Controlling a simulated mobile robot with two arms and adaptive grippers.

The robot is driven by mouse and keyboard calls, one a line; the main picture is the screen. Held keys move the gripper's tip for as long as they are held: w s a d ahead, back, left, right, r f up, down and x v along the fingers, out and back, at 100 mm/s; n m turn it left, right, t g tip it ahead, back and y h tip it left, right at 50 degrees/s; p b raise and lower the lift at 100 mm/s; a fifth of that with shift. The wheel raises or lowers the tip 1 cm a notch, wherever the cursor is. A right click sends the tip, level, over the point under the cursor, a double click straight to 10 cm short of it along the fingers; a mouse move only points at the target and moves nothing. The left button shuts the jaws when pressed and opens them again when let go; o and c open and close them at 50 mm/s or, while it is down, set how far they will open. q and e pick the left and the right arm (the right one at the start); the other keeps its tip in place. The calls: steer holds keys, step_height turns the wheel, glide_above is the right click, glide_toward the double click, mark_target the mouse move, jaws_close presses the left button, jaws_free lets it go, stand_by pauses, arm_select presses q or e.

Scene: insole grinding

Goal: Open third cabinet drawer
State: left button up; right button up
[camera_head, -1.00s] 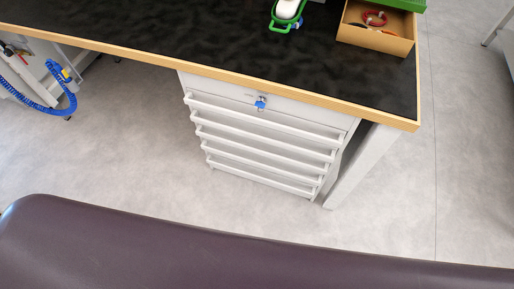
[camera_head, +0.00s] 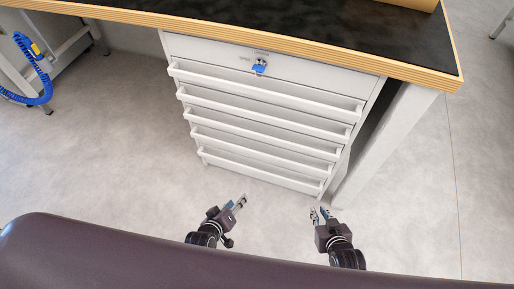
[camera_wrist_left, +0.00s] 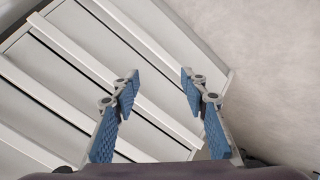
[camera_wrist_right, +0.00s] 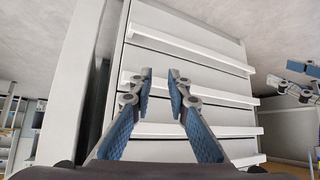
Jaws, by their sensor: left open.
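The white drawer cabinet (camera_head: 262,122) stands under the bench top in the head view, with several drawers stacked and all shut. Each lower drawer has a long white bar handle, such as the third drawer's handle (camera_head: 262,115). A blue key (camera_head: 260,66) sits in the lock of the top drawer. My left gripper (camera_head: 241,201) is open and empty in front of the cabinet, apart from it. My right gripper (camera_head: 319,211) is open and empty to its right. The handles also show beyond the fingers in the left wrist view (camera_wrist_left: 100,61) and the right wrist view (camera_wrist_right: 190,88).
The black bench top (camera_head: 330,25) with a wooden edge overhangs the cabinet. A bench leg (camera_head: 388,140) stands right of the cabinet. A blue coiled hose (camera_head: 40,80) hangs at the left. The grey floor (camera_head: 110,150) left of the cabinet is clear.

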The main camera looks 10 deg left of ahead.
arm_select(q)
steer(key=w+d+r+n+t+b, duration=0.1)
steer(key=w+d+n+t+b, duration=0.1)
steer(key=w+b, duration=0.35)
arm_select(e)
steer(key=w+a+r+t+y+b, duration=0.15)
steer(key=w+r+t+b, duration=0.25)
steer(key=w+r, duration=0.45)
arm_select(q)
steer(key=n+t+b, duration=0.6)
steer(key=n+b, duration=0.1)
glide_toward(257, 137)
steer(key=w, duration=0.3)
steer(key=shift+h, duration=0.3)
steer(key=w, duration=0.2)
steer(key=w+b, duration=0.1)
steer(key=w, duration=0.1)
steer(key=w+d+b, duration=0.1)
steer(key=w, duration=0.2)
steer(key=shift+d, duration=0.1)
steer(key=shift+w, duration=0.3)
arm_select(e)
steer(key=s+a+r+t+y, duration=0.1)
steer(key=r+t, duration=0.3)
steer(key=r, duration=0.7)
steer(key=s+r+t+y, duration=0.1)
steer(key=r+t, duration=0.3)
steer(key=r, duration=0.7)
steer(key=shift+s+a, duration=0.35)
steer(key=shift+s, duration=0.5)
